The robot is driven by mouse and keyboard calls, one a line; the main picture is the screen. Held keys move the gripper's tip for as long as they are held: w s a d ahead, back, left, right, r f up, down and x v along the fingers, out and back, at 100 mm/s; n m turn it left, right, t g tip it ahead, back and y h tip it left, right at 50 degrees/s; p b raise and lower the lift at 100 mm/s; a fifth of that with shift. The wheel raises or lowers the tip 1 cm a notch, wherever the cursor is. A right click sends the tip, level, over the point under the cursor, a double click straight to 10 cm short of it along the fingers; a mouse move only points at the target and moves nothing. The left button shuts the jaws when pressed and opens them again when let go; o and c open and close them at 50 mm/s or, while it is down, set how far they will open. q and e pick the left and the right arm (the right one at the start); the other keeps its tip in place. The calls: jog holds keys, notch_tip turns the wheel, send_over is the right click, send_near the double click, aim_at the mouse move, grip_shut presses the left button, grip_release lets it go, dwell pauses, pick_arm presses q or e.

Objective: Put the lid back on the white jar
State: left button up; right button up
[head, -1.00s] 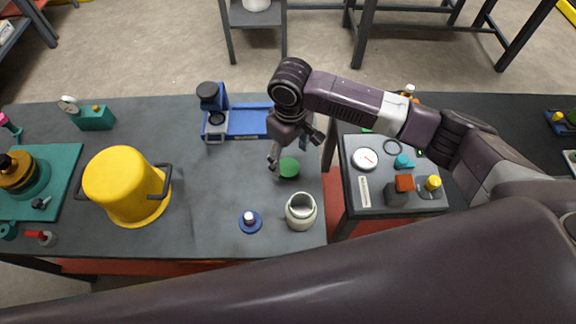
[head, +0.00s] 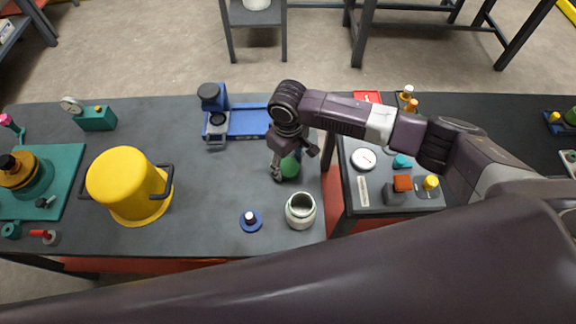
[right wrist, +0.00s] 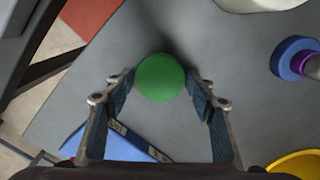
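The white jar (head: 300,213) stands upright and open near the table's front right edge; part of it shows in the right wrist view (right wrist: 262,4). A round green piece (head: 290,168), which looks like the lid, sits on the grey table behind the jar. My right gripper (head: 294,160) is open over it. In the right wrist view the green piece (right wrist: 160,77) lies between the open fingertips, with a small gap on each side. My left gripper is not in view.
A blue disc with a knob (head: 251,222) lies left of the jar. A blue fixture (head: 245,121) stands behind, and a yellow pot (head: 125,185) is further left. A gap separates this table from the right-hand bench (head: 372,189) with small parts.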

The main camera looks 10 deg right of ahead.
aim_at(288, 167)
jog(key=shift+c, duration=1.3)
jog(key=shift+r, duration=0.1)
pick_arm(q)
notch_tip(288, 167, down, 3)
jog(key=b, duration=0.2)
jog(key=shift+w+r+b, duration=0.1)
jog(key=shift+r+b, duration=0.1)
jog(key=shift+b, duration=0.1)
pick_arm(e)
notch_tip(288, 167, up, 20)
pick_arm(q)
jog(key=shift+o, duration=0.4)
